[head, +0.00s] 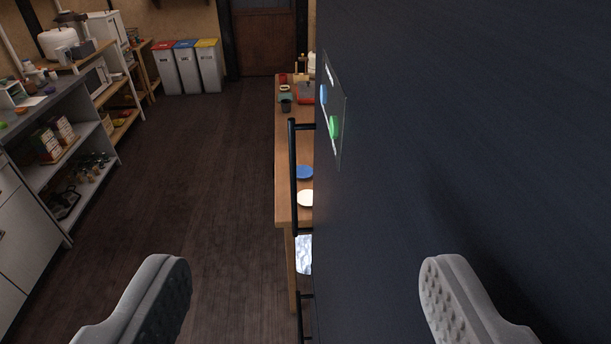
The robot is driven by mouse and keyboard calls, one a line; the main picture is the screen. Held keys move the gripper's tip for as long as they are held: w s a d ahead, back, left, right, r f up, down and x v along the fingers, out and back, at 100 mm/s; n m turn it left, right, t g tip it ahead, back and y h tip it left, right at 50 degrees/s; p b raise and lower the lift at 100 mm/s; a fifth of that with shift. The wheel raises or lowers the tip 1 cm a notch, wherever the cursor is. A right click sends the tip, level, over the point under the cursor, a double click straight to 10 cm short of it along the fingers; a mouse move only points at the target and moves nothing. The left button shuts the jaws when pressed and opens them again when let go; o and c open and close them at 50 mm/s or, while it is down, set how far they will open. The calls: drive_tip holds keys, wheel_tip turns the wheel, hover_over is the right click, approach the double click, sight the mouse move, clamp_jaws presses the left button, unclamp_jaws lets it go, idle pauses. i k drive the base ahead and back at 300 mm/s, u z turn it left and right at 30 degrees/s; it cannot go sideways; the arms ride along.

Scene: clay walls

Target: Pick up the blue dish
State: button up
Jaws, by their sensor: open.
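The blue dish (305,172) lies on the wooden table (284,211) in the middle of the head view. Its right part is hidden behind the large dark panel. My gripper (304,290) is open and empty, with its two grey fingers wide apart at the bottom of the view. The dish is well beyond the fingers, and nothing is between them at close range except the panel's edge farther off.
A dark fridge-like panel (460,150) with a black handle (293,180) fills the right side. A white dish (306,198) lies nearer on the table. Shelves (65,150) line the left, with bins (187,68) at the back. The wooden floor (190,170) is clear.

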sight(304, 171)
drive_tip(key=z, duration=0.2)
drive_tip(key=k, duration=0.55)
drive_tip(key=u, duration=0.85)
drive_tip(key=i, duration=1.15)
drive_tip(key=u, duration=0.45)
drive_tip(key=i, duration=1.45)
drive_tip(key=z, duration=0.65)
drive_tip(key=i, duration=0.75)
drive_tip(key=z, duration=0.45)
